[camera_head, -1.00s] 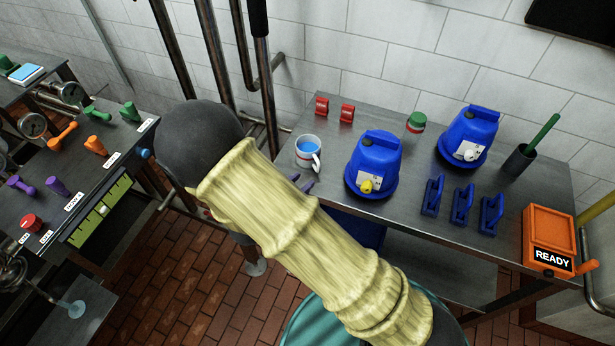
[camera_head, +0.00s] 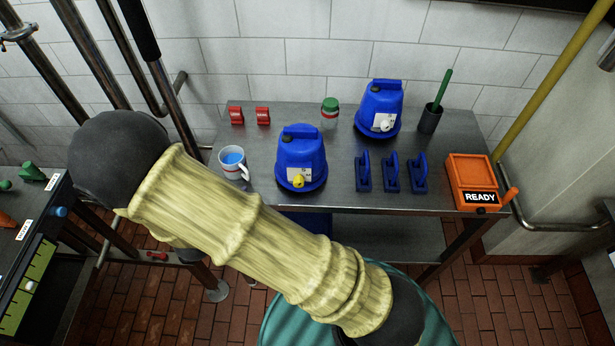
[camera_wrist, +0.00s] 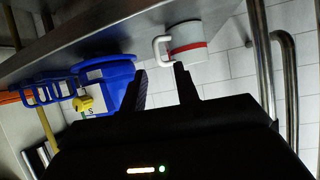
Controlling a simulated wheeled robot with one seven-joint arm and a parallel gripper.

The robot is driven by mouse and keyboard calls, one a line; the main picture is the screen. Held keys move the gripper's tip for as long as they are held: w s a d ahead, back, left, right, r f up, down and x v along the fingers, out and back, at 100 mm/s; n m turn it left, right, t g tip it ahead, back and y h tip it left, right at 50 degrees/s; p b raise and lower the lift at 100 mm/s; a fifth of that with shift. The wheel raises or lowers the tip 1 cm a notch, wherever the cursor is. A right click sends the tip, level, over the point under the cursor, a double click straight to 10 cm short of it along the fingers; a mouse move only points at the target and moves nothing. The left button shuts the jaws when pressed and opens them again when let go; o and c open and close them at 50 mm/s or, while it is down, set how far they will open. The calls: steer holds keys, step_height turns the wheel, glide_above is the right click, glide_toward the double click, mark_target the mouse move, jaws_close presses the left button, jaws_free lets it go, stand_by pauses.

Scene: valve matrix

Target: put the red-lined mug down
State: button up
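The red-lined mug (camera_head: 233,162) stands upright on the steel table near its left end, with blue showing inside it. Its handle points to the lower right in the head view. In the wrist view, the mug (camera_wrist: 188,42) appears upside down, its white side and red band visible, just beyond my fingertips. My gripper (camera_wrist: 160,75) is open, its two dark fingers apart with nothing between them. The mug's handle (camera_wrist: 158,49) lies ahead of the gap, seemingly clear of the fingers. In the head view my arm hides the gripper.
On the table (camera_head: 335,190) a blue canister (camera_head: 300,160) stands close right of the mug. Two red blocks (camera_head: 249,115) lie behind it. Another blue canister (camera_head: 379,108), several blue clamp-like pieces (camera_head: 391,173) and an orange READY box (camera_head: 473,183) are farther right. Vertical pipes stand left.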

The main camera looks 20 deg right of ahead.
steer(key=w+d+r+n+g+y, duration=0.1)
steer(key=w+d+r+g+y, duration=0.2)
steer(key=y, duration=0.1)
steer(key=s+d+r+n+g+y, duration=0.1)
steer(key=s+d+r+n+g, duration=0.1)
steer(key=s+d+r, duration=0.2)
steer(key=s+d+r+n+g, duration=0.3)
steer(key=s+d+r, duration=0.2)
steer(key=s+d, duration=0.4)
steer(key=d, duration=0.3)
steer(key=shift+s+d+r+y, duration=0.15)
steer(key=shift+s+r+y, duration=0.1)
steer(key=shift+y, duration=0.15)
